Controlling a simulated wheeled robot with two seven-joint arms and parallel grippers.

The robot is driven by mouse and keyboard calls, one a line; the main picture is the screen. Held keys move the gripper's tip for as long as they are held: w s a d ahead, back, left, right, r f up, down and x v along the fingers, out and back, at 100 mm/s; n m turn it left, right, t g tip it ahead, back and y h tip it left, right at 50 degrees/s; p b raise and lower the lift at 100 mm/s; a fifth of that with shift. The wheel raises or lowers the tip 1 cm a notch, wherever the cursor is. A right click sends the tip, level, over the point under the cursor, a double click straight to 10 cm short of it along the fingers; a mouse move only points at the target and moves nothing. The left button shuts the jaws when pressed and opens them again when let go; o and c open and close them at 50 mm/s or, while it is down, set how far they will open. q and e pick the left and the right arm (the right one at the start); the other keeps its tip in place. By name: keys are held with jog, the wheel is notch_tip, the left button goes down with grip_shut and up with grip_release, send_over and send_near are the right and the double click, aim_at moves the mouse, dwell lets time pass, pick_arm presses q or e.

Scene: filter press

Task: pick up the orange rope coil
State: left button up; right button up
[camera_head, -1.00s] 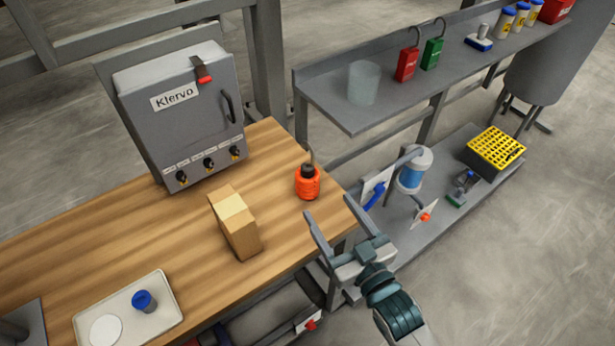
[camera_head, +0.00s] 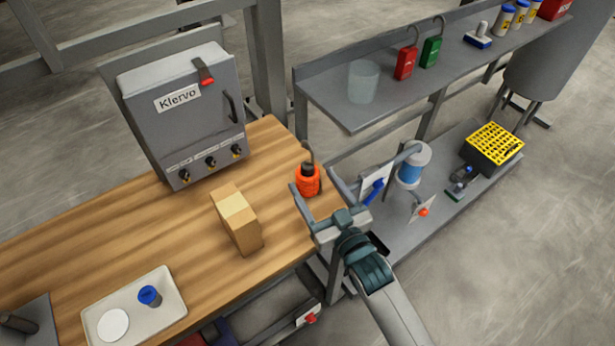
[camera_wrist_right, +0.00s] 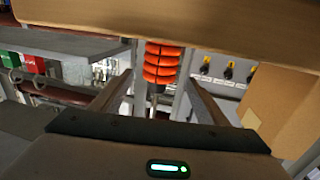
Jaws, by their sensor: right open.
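The orange rope coil (camera_head: 308,182) stands near the right end of the wooden bench, wound around a dark core with a thin hook or stem on top. In the right wrist view the coil (camera_wrist_right: 160,65) shows ahead, between the two fingers. My right gripper (camera_head: 312,182) is open, with its fingers pointing at the coil, one toward each side of it. The wrist view shows the coil a little beyond the fingertips, and I see no contact. My left gripper is not in view.
A cardboard box (camera_head: 237,220) stands on the bench left of the coil. The grey Klervo control box (camera_head: 181,115) is behind it. A tray (camera_head: 165,317) with a blue-capped jar (camera_head: 150,296) lies at the front left. A grey shelf (camera_head: 330,98) stands at the right.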

aim_at(311, 178)
jog(key=p+x, duration=0.1)
jog(key=x, duration=0.2)
jog(key=shift+w+f+p, duration=0.15)
jog(key=shift+w+p, duration=0.15)
jog(key=shift+p, duration=0.05)
jog(key=shift+w+a+f, duration=0.15)
jog(key=shift+w+a, duration=0.2)
jog(key=shift+w, duration=0.25)
jog(key=shift+c, duration=0.6)
jog(key=c, duration=1.2)
jog(key=shift+r, duration=0.2)
